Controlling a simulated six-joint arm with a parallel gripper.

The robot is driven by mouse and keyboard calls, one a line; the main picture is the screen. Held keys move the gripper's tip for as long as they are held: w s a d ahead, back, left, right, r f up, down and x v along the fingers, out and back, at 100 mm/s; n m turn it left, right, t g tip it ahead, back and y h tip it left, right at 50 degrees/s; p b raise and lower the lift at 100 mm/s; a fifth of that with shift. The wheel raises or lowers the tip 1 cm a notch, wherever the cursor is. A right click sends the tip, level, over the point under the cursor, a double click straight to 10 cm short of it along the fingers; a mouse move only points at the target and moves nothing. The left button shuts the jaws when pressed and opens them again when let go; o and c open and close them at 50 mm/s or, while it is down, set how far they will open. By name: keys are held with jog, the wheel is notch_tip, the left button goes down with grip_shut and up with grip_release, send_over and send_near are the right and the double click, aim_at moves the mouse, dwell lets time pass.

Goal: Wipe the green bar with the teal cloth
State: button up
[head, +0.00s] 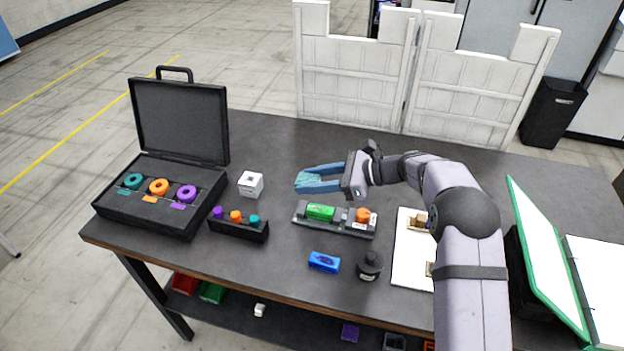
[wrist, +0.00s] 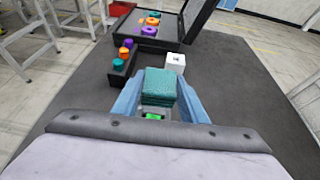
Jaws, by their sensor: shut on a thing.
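My gripper (head: 309,180) has blue fingers and is shut on the teal cloth (wrist: 160,86), a folded block between the fingertips. The cloth also shows at the fingertips in the head view (head: 310,178). In the head view the green bar (head: 320,212) lies in a grey fixture (head: 337,229) on the table, next to an orange round part (head: 362,215). The gripper and cloth are above and behind the fixture. In the wrist view only a small piece of the green bar (wrist: 154,116) shows below the cloth; the rest is hidden.
An open black case (head: 160,205) with coloured rings stands at the left. A black rack (head: 238,229) of coloured pieces, a white cube (head: 251,184), a blue block (head: 324,262) and a black bottle (head: 370,266) surround the fixture. A clipboard (head: 405,272) lies to the right.

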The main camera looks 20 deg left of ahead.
aim_at(312, 207)
jog(key=shift+f+b, duration=2.15)
jog(key=shift+f, duration=1.05)
jog(key=shift+f+b, duration=0.3)
jog(key=shift+f, duration=0.35)
jog(key=shift+d+r, duration=0.1)
jog(key=shift+d, duration=3.35)
jog(key=shift+a, duration=3.5)
notch_tip(312, 207, up, 8)
jog(key=p, duration=0.5)
jog(key=shift+r+p, duration=0.1)
jog(key=shift+p, duration=0.2)
